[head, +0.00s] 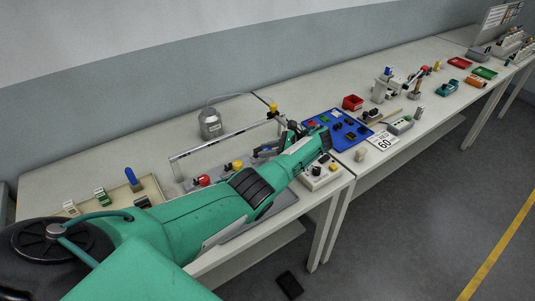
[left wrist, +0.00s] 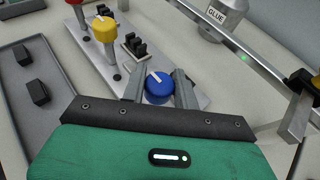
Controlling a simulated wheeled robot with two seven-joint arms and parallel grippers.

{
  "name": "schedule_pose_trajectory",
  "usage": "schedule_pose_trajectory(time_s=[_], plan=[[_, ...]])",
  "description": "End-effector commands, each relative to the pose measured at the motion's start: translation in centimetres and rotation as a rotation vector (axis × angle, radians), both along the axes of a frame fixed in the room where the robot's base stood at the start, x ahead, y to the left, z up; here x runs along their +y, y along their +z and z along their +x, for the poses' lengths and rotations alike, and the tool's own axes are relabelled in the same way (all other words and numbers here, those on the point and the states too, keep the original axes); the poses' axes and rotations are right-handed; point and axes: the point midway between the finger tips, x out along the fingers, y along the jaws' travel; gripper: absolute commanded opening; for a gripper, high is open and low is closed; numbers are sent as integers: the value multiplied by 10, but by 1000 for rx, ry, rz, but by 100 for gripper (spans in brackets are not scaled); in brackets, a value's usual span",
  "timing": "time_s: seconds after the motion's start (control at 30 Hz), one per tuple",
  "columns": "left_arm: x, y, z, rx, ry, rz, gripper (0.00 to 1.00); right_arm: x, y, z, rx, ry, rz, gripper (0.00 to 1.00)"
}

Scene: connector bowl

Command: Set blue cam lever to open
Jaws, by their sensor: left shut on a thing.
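The blue cam lever (left wrist: 159,88) is a round blue knob with a white mark pointing to the upper left. It sits at the near end of a grey plate (left wrist: 196,101) in the left wrist view. My left gripper (left wrist: 160,90) has one finger on each side of the knob and is shut on it. In the head view my left gripper (head: 290,133) is over the far end of the plate, and I cannot make out the blue knob there. A yellow knob (left wrist: 103,28) and a red knob (left wrist: 72,2) stand farther along the plate. My right gripper is not in view.
A metal rail frame (head: 215,147) runs behind the plate, with a glue bottle (head: 210,124) beyond it. A grey tray (left wrist: 48,62) with black blocks lies left in the wrist view. A switch box (head: 320,175) and a blue mat (head: 349,140) are to the right.

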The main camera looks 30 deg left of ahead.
Motion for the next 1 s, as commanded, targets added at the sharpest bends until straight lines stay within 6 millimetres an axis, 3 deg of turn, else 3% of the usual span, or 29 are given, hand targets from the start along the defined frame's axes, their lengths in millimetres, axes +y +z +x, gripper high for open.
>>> schedule_pose_trajectory(time_s=[0.5, 0.53, 0.6, 1.0], plan=[[0, 0, 0, 1, 17, -2, 7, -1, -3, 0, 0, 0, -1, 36], [0, -1, 0, 1, 17, -2, 36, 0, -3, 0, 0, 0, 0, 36], [0, -1, 0, 1, 16, -1, 50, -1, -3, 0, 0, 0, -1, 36], [-6, 1, 3, -1, 14, -2, 52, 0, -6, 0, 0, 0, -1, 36]])
